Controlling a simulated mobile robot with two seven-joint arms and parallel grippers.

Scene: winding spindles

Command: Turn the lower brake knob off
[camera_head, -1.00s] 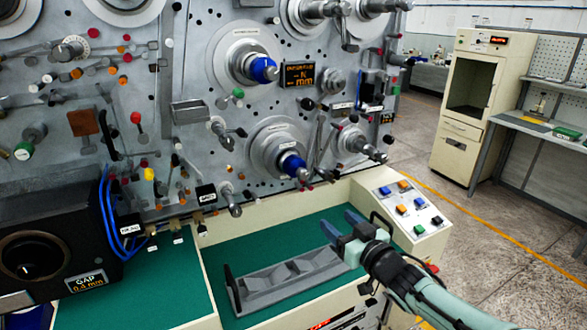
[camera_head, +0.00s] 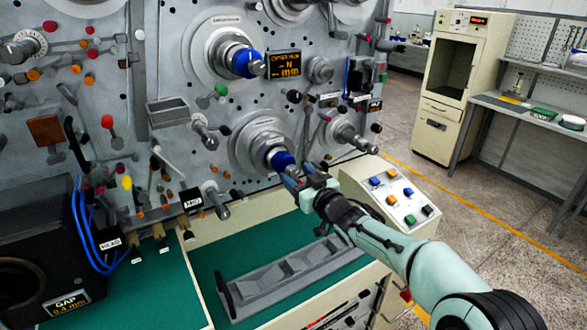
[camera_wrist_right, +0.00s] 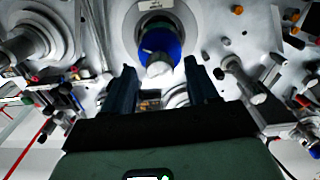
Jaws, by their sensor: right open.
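The lower brake knob (camera_head: 282,160) is a blue knob with a pale tip on the lower spindle's grey disc (camera_head: 245,150). A second blue knob (camera_head: 248,63) sits on the upper spindle. My right gripper (camera_head: 298,180) is close in front of the lower knob, slightly below and right of it in the head view. In the right wrist view the blue knob (camera_wrist_right: 160,45) shows beyond and between the two dark fingertips (camera_wrist_right: 158,70). The fingers are apart with nothing between them; whether one touches the knob cannot be told. My left gripper is not in view.
A silver spindle (camera_head: 350,138) sticks out right of the lower knob. Levers and small knobs crowd the panel. A button box (camera_head: 400,215) stands below right. A grey tray (camera_head: 240,297) lies on the green shelf. A dark gap gauge box (camera_head: 35,225) is at left.

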